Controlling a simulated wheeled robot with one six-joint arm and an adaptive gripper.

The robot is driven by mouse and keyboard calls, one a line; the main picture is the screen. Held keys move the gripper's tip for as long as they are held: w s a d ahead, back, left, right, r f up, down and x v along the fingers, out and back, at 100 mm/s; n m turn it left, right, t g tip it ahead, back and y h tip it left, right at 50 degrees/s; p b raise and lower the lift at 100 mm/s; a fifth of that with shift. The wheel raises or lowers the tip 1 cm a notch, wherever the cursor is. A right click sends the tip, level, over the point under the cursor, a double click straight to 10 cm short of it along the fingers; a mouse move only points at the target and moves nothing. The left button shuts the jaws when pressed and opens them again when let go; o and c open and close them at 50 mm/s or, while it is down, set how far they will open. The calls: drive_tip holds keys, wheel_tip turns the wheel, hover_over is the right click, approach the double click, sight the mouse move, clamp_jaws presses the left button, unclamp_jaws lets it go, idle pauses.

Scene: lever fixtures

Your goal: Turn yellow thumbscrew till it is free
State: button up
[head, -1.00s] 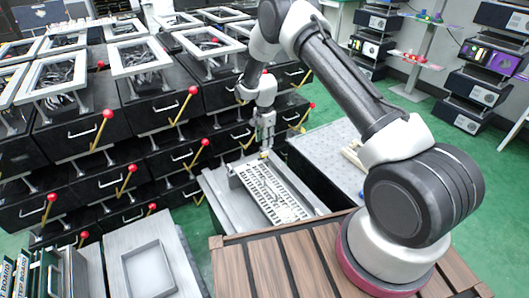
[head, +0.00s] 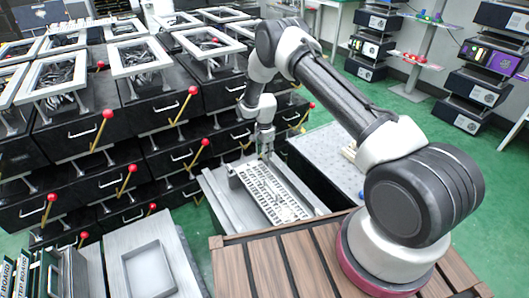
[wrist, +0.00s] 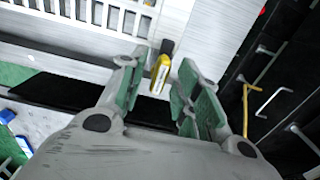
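The yellow thumbscrew (wrist: 160,74) shows in the wrist view as a small yellow piece with a dark end, beside the white slotted panel (wrist: 92,14). My gripper (wrist: 158,70) is open, with one green-padded finger on each side of the thumbscrew. Gaps show between the thumbscrew and both fingers. In the head view my gripper (head: 265,152) points down at the far end of the slotted panel (head: 270,192). I cannot make out the thumbscrew in the head view.
The panel lies on a grey metal bench (head: 222,200). Black drawer units with red-knobbed yellow levers (head: 198,150) stand close to the left and behind. A speckled grey table (head: 325,160) is on the right. An empty grey tray (head: 148,268) stands at the front left.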

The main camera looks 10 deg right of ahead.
clamp_jaws()
drive_tip(key=shift+n, duration=0.4)
drive_tip(key=n, duration=0.6)
drive_tip(key=shift+n, duration=0.4)
drive_tip(key=n, duration=1)
